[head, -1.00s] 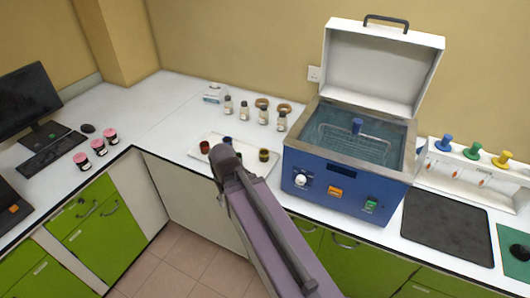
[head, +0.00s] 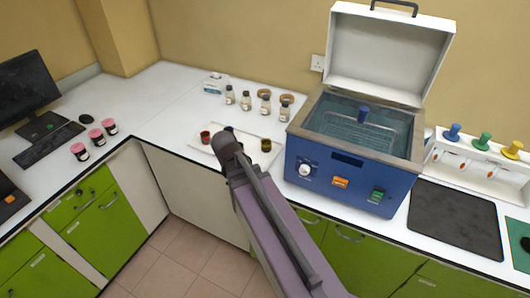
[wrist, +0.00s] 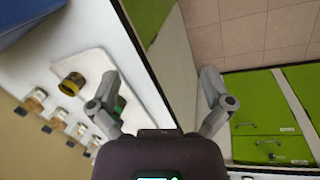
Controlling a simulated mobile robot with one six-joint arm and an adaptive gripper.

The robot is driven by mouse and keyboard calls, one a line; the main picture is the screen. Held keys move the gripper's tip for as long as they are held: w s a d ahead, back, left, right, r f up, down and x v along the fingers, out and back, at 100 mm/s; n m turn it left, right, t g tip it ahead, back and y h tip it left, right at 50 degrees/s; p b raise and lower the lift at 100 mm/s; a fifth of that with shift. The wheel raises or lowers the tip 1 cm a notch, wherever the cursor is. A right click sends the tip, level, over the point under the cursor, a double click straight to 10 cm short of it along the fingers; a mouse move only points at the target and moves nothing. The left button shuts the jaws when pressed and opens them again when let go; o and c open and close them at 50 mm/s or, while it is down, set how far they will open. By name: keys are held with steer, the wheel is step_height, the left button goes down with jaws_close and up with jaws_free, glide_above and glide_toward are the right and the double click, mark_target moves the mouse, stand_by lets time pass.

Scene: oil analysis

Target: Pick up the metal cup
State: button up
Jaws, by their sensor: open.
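Small cups stand on a white tray on the bench: a red one (head: 205,137) and a dark one with a yellow band (head: 266,145). The banded cup also shows in the wrist view (wrist: 74,84), left of my gripper. A green-marked cup (wrist: 120,103) is partly hidden behind my left finger. I cannot tell for sure which is the metal cup. My gripper (wrist: 159,76) is open with nothing between its fingers, above the bench's front edge. In the head view my arm hides the gripper's fingers and part of the tray (head: 192,140).
A blue heated bath (head: 350,175) with its lid raised stands right of the tray. Pink-lidded jars (head: 95,135) sit at left. The bench between jars and tray is clear.

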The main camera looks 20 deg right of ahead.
mark_target(263, 146)
steer(key=w+d+f+n+h+b, duration=0.1)
steer(key=w+n+b, duration=0.1)
steer(key=w, duration=0.1)
steer(key=w+d+f+n+h+b, duration=0.2)
steer(key=w+n+b, duration=0.1)
steer(key=w+d+f+n+t+h+b, duration=0.1)
steer(key=w+d+f+n+h+b, duration=0.1)
steer(key=w+n, duration=0.1)
steer(key=shift+w+d+f+b, duration=0.1)
steer(key=shift+w+b, duration=0.2)
steer(key=shift+b, duration=0.05)
steer(key=w+n+h+b, duration=0.1)
steer(key=w+n+b, duration=0.1)
steer(key=w+d+n+t+h+b, duration=0.1)
steer(key=w+n+h+b, duration=0.1)
steer(key=w+n, duration=0.1)
steer(key=w+d+n+h+b, duration=0.1)
steer(key=w+n+b, duration=0.1)
steer(key=shift+w+f+n+t+h, duration=0.15)
steer(key=shift+w+n+t+h, duration=0.15)
steer(key=shift+n, duration=0.1)
steer(key=shift+w+r+n+t+h+b, duration=0.3)
steer(key=shift+w+n+h+b, duration=0.2)
steer(key=shift+n, duration=0.2)
steer(key=shift+d, duration=0.15)
